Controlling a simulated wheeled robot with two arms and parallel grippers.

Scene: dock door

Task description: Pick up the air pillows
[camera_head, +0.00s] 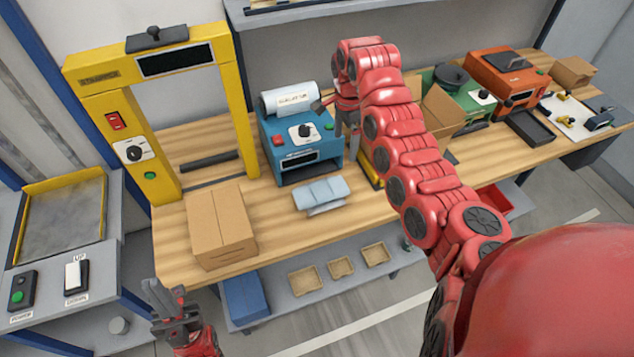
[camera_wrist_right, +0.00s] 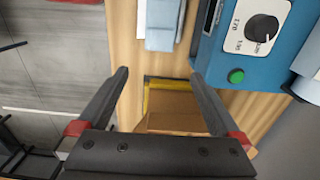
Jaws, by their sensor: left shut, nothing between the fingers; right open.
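The air pillows (camera_head: 322,194) are a pale blue, flat bundle lying on the wooden bench in front of the blue machine (camera_head: 298,140). In the right wrist view the air pillows (camera_wrist_right: 160,24) lie beyond the fingertips at the top edge, partly cut off. My right gripper (camera_head: 338,120) is open and empty beside the blue machine's right side, apart from the pillows. In its own view the right gripper's fingers (camera_wrist_right: 160,76) are spread above the bench and a brown box with a yellow edge (camera_wrist_right: 175,105). My left gripper (camera_head: 166,296) is shut and empty in front of the bench, at lower left.
A closed cardboard box (camera_head: 219,224) stands left of the pillows. A yellow frame machine (camera_head: 158,150) is behind it. An open carton (camera_head: 440,110), a green machine (camera_head: 462,98) and an orange machine (camera_head: 508,80) stand to the right. Small trays (camera_head: 340,266) lie on the lower shelf.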

